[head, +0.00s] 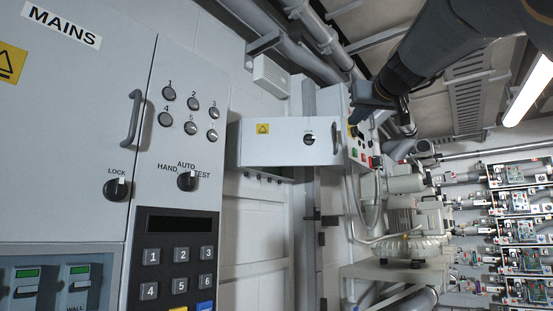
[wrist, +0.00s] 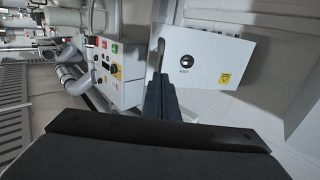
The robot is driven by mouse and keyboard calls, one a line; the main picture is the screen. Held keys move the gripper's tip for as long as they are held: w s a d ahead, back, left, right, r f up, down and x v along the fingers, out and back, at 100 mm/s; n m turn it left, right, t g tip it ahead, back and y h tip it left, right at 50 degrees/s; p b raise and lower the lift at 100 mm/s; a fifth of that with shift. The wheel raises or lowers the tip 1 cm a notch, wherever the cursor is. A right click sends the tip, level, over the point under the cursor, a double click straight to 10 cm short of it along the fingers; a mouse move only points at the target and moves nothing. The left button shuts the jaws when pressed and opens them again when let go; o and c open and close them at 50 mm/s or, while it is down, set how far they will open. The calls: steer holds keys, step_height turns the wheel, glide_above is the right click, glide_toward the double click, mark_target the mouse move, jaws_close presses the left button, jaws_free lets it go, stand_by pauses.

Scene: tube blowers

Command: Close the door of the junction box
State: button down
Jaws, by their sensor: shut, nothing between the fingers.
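The junction box door (head: 278,142) is a white panel with a yellow warning label, a black lock knob (head: 309,139) and a grey bar handle (head: 335,143). It stands at an angle to the wall in the head view, but how far it is open is hard to tell. The wrist view shows the door (wrist: 207,58) upside down, with its handle (wrist: 162,46) at its left edge. My gripper (wrist: 158,84) is shut and empty, with its dark fingertips close to the handle. I cannot tell whether they touch. It also shows in the head view (head: 356,112), right of the door.
A control box (head: 358,140) with colored buttons is just right of the door and shows in the wrist view (wrist: 118,68). A large mains cabinet (head: 60,120) fills the left. A pump (head: 415,225) and pipes stand at the right. Conduits run overhead.

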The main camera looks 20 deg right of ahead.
mark_target(336, 137)
steer(key=w+p, duration=0.1)
steer(key=w, duration=0.3)
steer(key=w+p, duration=0.2)
steer(key=w, duration=0.1)
steer(key=w+d+p, duration=0.1)
steer(key=w+p, duration=0.1)
steer(key=w, duration=0.2)
steer(key=shift+w+d+f, duration=0.1)
steer(key=shift+w, duration=0.2)
